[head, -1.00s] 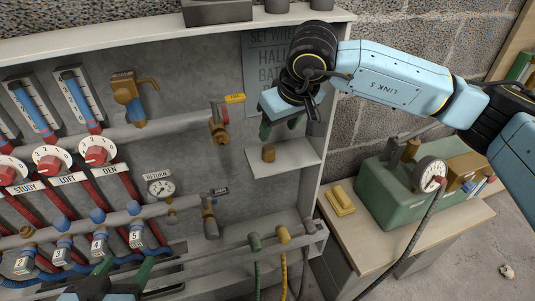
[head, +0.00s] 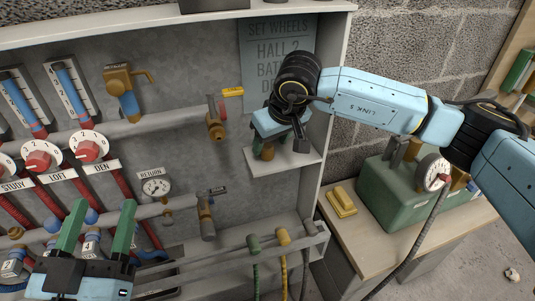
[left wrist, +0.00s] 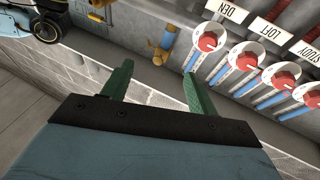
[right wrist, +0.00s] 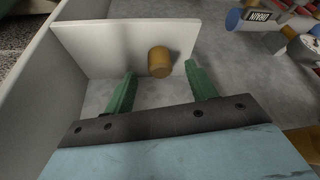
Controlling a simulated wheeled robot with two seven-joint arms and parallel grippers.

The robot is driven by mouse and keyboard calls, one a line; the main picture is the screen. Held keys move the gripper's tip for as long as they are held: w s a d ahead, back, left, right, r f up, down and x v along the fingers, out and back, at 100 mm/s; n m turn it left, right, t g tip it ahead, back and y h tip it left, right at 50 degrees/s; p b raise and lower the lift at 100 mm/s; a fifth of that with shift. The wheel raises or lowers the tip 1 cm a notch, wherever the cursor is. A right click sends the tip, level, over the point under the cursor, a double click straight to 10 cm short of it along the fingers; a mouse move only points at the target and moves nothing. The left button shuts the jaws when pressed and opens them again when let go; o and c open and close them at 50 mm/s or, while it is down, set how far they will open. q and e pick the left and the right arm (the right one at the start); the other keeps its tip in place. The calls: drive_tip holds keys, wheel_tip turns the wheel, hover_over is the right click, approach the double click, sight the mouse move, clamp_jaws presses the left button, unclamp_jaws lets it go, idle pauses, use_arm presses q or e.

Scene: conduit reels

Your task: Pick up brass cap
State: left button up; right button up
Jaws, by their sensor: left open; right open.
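The brass cap (right wrist: 160,62) stands on a small white shelf (right wrist: 95,48) in the right wrist view. In the head view the cap (head: 267,152) is partly hidden by my right gripper (head: 276,150). My right gripper's green fingers (right wrist: 160,88) are open, one on either side of the cap's line, with the cap just beyond the tips. My left gripper (head: 101,222) is open and empty at the lower left of the head view, in front of the pipes.
A brass valve with a yellow tag (head: 215,122) is left of the shelf. The cabinet's right side wall (head: 318,100) stands close to my right gripper. A green pump box with a gauge (head: 385,190) and a yellow block (head: 342,202) sit on the bench at right.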

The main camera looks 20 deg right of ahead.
use_arm(q)
drive_tip(key=shift+s+r+t+h+b, duration=0.25)
drive_tip(key=shift+s+r+t, duration=0.15)
drive_tip(key=shift+r+t, duration=0.35)
drive_tip(key=shift+s+r+t+h+b, duration=0.15)
drive_tip(key=shift+s+r+t+b, duration=0.15)
drive_tip(key=shift+r+t, duration=0.4)
use_arm(e)
drive_tip(key=shift+x, duration=1.35)
use_arm(q)
drive_tip(key=shift+g, duration=0.25)
use_arm(e)
drive_tip(key=c, duration=1.1)
drive_tip(key=shift+o, duration=0.2)
drive_tip(key=shift+r, duration=0.1)
